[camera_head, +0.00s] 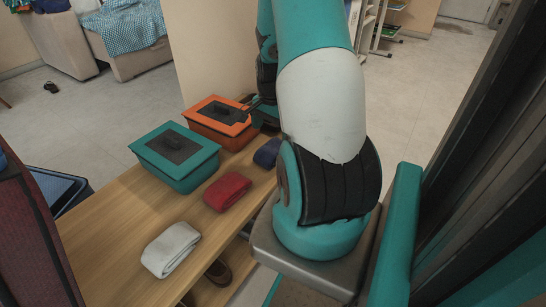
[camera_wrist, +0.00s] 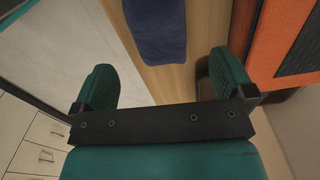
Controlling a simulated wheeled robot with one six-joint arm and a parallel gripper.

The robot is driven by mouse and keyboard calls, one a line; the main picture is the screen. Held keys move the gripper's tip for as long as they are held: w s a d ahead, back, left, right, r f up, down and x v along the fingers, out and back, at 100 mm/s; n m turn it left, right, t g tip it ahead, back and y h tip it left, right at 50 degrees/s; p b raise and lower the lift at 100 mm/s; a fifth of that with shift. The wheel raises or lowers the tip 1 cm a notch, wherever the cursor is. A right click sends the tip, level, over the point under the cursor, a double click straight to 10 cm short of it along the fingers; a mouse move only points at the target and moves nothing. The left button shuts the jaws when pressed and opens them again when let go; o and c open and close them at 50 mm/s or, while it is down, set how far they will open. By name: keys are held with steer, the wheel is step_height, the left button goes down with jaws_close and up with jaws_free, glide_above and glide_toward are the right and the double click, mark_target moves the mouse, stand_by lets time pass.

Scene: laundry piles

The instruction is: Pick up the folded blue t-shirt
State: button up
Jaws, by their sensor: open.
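The folded blue t-shirt (camera_head: 266,153) is a dark navy bundle on the wooden bench, partly hidden behind my arm in the head view. In the wrist view the blue t-shirt (camera_wrist: 156,30) lies at the top, beyond the fingertips and roughly in line with the gap between them. My gripper (camera_wrist: 162,78) is open and empty, with its two teal fingers wide apart and not touching the shirt.
An orange box (camera_head: 221,121) and a teal box (camera_head: 176,156) with dark lid panels stand on the bench (camera_head: 120,223). A folded red cloth (camera_head: 227,191) and a folded white cloth (camera_head: 171,249) lie nearer. In the wrist view the orange box (camera_wrist: 285,38) is right of the shirt.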

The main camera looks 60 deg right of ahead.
steer(key=f+b, duration=0.1)
steer(key=f, duration=0.1)
steer(key=f+b, duration=0.1)
steer(key=f, duration=0.2)
steer(key=f+b, duration=0.2)
steer(key=f, duration=0.1)
steer(key=shift+d+f, duration=0.15)
steer(key=shift+d, duration=0.1)
steer(key=c, duration=0.9)
